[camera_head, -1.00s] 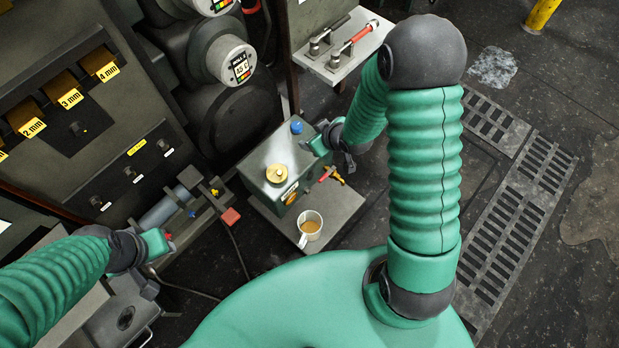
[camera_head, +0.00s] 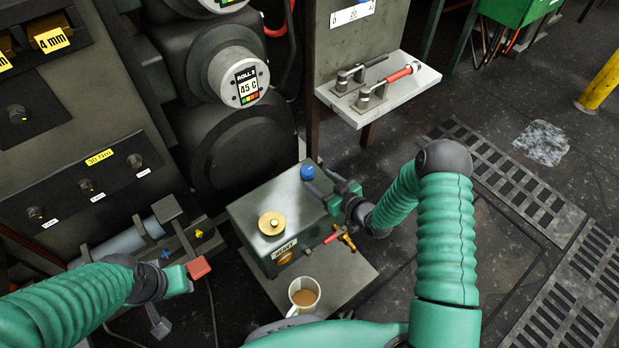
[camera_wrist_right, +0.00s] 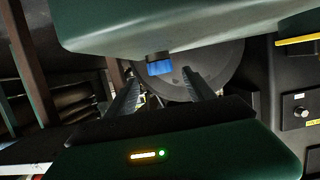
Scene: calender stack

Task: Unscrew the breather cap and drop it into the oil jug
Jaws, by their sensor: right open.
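A blue cap (camera_head: 307,173) stands on the back right of the top of a grey-green box (camera_head: 250,205). In the right wrist view the blue cap (camera_wrist_right: 159,65) shows beyond and between the spread fingertips (camera_wrist_right: 161,75), not gripped. My left gripper (camera_head: 188,273) is at lower left beside a red block (camera_head: 198,268); its fingers are unclear. I cannot identify an oil jug.
A white mug (camera_head: 304,293) of brown liquid stands on the plinth (camera_head: 345,272) in front of the box. A red-handled lever and a brass tap stick out from the box's front right. A white shelf (camera_head: 400,95) with clamps is behind. Rollers stand at left.

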